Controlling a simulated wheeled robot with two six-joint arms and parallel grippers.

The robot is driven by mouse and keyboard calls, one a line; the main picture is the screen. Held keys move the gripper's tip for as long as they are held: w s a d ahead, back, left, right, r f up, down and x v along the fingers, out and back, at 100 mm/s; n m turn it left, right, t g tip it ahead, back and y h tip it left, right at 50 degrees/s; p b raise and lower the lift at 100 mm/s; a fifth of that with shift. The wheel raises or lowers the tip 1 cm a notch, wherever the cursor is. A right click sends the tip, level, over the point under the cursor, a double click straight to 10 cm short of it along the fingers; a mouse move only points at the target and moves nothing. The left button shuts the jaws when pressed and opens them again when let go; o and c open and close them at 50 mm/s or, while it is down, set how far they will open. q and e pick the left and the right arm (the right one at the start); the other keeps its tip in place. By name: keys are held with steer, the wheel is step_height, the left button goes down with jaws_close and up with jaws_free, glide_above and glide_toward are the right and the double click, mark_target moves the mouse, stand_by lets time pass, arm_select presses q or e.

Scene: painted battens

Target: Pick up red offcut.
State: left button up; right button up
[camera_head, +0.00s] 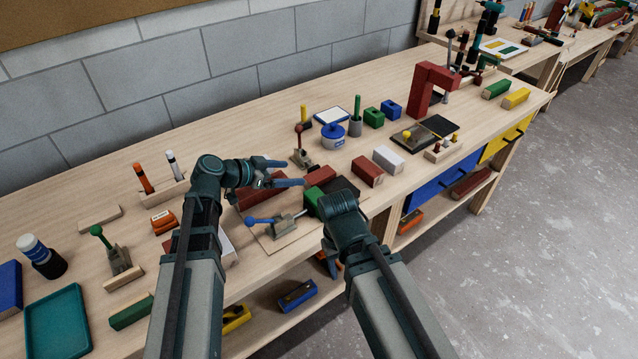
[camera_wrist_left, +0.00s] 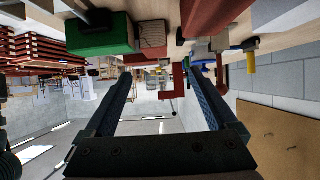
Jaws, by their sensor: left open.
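A short red block, the likely red offcut (camera_head: 320,176), lies on the bench beside a green block (camera_head: 314,198). In the left wrist view a red block with a bare wood end (camera_wrist_left: 151,36) sits against the green block (camera_wrist_left: 98,36). My left gripper (camera_head: 288,172) is open and empty, its fingers pointing right, just left of the offcut and apart from it. Its two blue fingers (camera_wrist_left: 162,85) also show in the left wrist view. My right arm's wrist covers the bench right of the green block; its jaws are hidden.
Another red block (camera_head: 367,171) and a white block (camera_head: 388,159) lie farther right. A longer red piece (camera_head: 250,198) lies under my left gripper. A blue-handled toggle clamp (camera_head: 283,222) stands in front. A red frame (camera_head: 432,88) stands farther right.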

mark_target(320, 174)
arm_select(q)
steer(key=b+x, duration=0.1)
steer(key=x, duration=0.2)
steer(key=shift+f, duration=0.15)
steer(key=shift+w+d+f, duration=0.15)
steer(key=shift+w+d, duration=0.1)
steer(key=shift+d, duration=0.25)
steer(key=shift+w+d+f+b, duration=0.15)
steer(key=shift+d+f+b, duration=0.2)
steer(key=shift+b, duration=0.15)
steer(key=b+x, duration=0.2)
steer(key=x, duration=0.2)
steer(key=shift+d, duration=0.25)
steer(key=shift+c, duration=0.6)
jaws_close()
steer(key=shift+r, duration=0.1)
